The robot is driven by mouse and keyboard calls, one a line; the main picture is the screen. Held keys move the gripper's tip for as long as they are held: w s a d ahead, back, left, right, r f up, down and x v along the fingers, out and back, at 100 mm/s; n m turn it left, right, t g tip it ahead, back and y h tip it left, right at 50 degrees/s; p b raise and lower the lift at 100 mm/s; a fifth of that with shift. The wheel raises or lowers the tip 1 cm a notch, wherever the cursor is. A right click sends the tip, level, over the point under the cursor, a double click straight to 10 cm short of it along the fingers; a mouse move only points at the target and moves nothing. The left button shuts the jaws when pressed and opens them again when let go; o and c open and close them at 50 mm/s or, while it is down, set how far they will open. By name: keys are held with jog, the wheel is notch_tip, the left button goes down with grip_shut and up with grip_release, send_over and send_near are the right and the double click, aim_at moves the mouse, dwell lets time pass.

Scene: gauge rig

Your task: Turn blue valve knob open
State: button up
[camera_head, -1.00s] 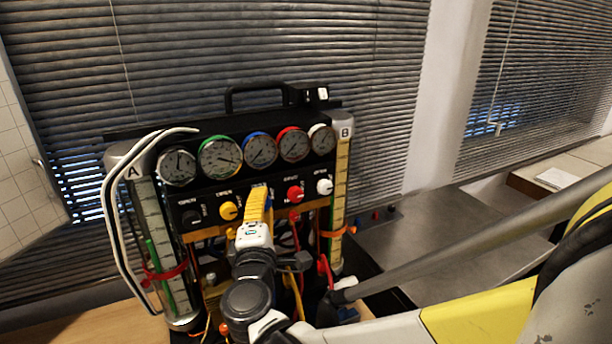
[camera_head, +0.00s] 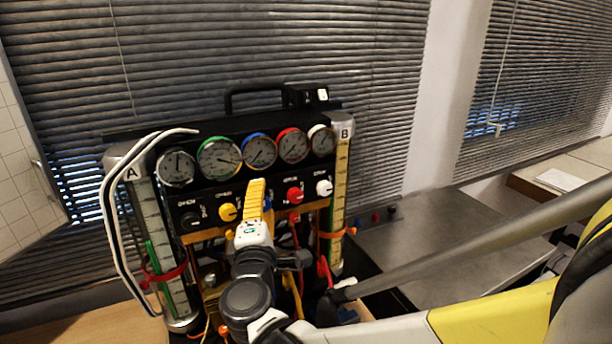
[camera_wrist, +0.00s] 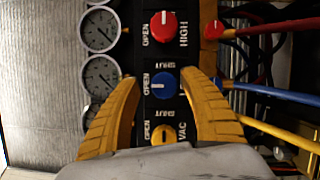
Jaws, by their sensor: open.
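The blue valve knob (camera_wrist: 161,85) shows in the wrist view on the black panel, between labels reading OPEN and SHUT. Its white mark points towards the OPEN side. My gripper (camera_wrist: 168,92) is open, its two yellow fingers on either side of the blue knob. I cannot tell whether they touch it. In the head view my gripper (camera_head: 256,186) is in front of the panel below the blue-rimmed gauge (camera_head: 259,151), and it hides the blue knob.
The red knob (camera_head: 295,195) and the yellow knob (camera_head: 228,212) flank my gripper closely. A white knob (camera_head: 324,188) is further right. Coloured hoses, including a blue hose (camera_wrist: 270,93), run beside the panel. Tube A (camera_head: 155,245) and tube B (camera_head: 340,190) stand at the rig's sides.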

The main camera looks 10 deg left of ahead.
aim_at(257, 156)
jog(key=o, duration=0.5)
jog(key=r, duration=0.3)
jog(key=w+r, duration=0.1)
jog(key=r, duration=0.5)
jog(key=shift+w+a+r, duration=0.15)
jog(key=shift+w+a, duration=0.15)
jog(key=shift+a, duration=0.1)
jog(key=f, duration=0.1)
jog(key=f+m+g, duration=0.1)
jog(key=f, duration=0.1)
jog(key=f+m+g, duration=0.1)
jog(key=shift+s+d+f, duration=0.2)
jog(key=shift+s+d, duration=0.1)
jog(key=shift+d, duration=0.05)
jog(key=shift+s+p, duration=0.25)
jog(key=shift+p, duration=0.1)
jog(key=v, duration=0.5)
jog(key=shift+w+d+r, duration=0.15)
jog(key=shift+d+r, duration=0.1)
jog(key=shift+r, duration=0.15)
jog(key=c, duration=0.5)
jog(key=p+v, duration=0.3)
jog(key=v, duration=0.5)
jog(key=shift+s+f, duration=0.35)
jog(key=shift+f, duration=0.05)
jog(key=shift+d, duration=0.1)
